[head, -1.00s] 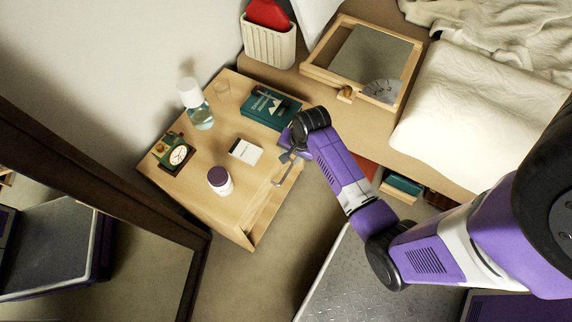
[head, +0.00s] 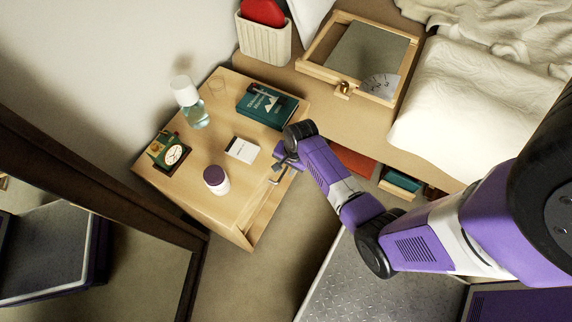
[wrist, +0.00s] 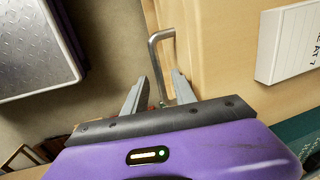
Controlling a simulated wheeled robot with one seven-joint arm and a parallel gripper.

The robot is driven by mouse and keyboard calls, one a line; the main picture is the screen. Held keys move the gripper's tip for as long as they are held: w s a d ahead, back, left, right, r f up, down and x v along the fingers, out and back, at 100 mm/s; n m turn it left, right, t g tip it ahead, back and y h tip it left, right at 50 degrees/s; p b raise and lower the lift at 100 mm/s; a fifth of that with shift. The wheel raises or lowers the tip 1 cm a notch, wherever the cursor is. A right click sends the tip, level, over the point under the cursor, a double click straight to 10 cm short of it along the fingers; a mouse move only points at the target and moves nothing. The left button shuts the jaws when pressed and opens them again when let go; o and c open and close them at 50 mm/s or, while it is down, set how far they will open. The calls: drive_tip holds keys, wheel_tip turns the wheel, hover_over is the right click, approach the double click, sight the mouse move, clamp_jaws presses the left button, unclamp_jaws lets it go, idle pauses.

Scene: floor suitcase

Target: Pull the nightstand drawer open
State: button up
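The wooden nightstand (head: 215,215) stands against the wall in the head view. Its drawer front (head: 265,214) faces the lower right, and I cannot tell whether it is fully closed. A grey metal bar handle (wrist: 160,38) sticks out from the wooden front in the wrist view; it also shows in the head view (head: 274,181). My gripper (wrist: 159,76) is open, with one finger on each side of the handle bar. The fingers look apart from the bar. In the head view, my gripper (head: 281,168) is at the handle, partly hiding it.
On the nightstand top are a white jar with a purple lid (head: 216,180), a clock (head: 172,153), a bottle (head: 190,102), a white box (head: 241,149) and a teal book (head: 266,105). The bed (head: 480,100) is at right. Floor (head: 240,285) shows before the drawer.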

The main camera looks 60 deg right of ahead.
clamp_jaws()
idle(1.4)
